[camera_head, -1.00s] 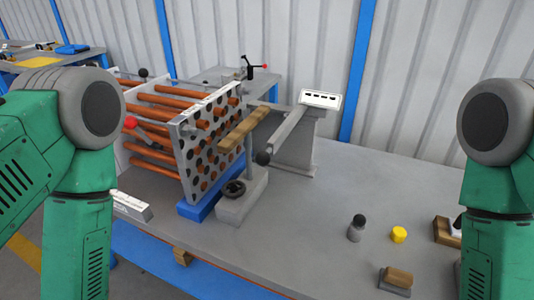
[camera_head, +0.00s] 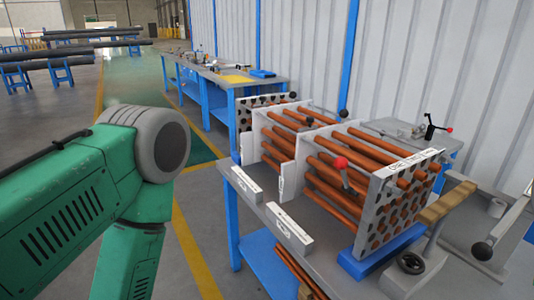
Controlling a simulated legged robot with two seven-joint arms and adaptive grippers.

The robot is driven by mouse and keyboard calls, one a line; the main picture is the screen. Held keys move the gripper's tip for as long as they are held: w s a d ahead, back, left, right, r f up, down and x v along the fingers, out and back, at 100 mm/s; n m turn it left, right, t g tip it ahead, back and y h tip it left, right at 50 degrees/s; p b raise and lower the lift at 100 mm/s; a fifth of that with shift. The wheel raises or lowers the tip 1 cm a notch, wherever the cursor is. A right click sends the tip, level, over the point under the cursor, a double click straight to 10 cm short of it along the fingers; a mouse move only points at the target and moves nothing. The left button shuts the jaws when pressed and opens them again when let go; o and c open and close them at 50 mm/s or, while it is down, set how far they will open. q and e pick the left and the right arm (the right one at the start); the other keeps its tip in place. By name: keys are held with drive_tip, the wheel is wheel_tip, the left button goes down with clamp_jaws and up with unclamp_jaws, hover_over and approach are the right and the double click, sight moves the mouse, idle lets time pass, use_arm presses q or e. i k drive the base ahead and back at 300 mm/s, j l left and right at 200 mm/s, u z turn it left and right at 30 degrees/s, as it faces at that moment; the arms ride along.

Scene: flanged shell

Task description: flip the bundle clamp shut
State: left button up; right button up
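A bundle of copper-coloured tubes (camera_head: 330,190) runs through upright plates, ending at a perforated grey end plate (camera_head: 400,200) on a blue block (camera_head: 372,258). A lever with a red ball knob (camera_head: 340,162) stands among the tubes. At the right, a wooden bar (camera_head: 447,201) sits above a grey stand with a black handwheel (camera_head: 411,263), beside a grey lever with a black ball (camera_head: 482,251). I cannot tell which part is the bundle clamp. My green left arm fills the left side, but its gripper is below the picture. My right arm and gripper are out of view.
A small red-handled device (camera_head: 430,130) stands on a bench behind. White-labelled bars (camera_head: 288,228) lie along the table's near left edge. More tubes (camera_head: 298,272) lie below. Another blue-legged bench (camera_head: 222,88) is farther back. Open floor lies to the left.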

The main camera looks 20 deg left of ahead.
sight(340, 162)
drive_tip(key=k+l+u, duration=0.1)
drive_tip(key=u, duration=0.35)
drive_tip(key=k+l+u, duration=0.15)
drive_tip(key=u, duration=0.35)
drive_tip(key=k+l+u, duration=0.1)
drive_tip(key=u, duration=0.35)
drive_tip(key=k+j, duration=0.05)
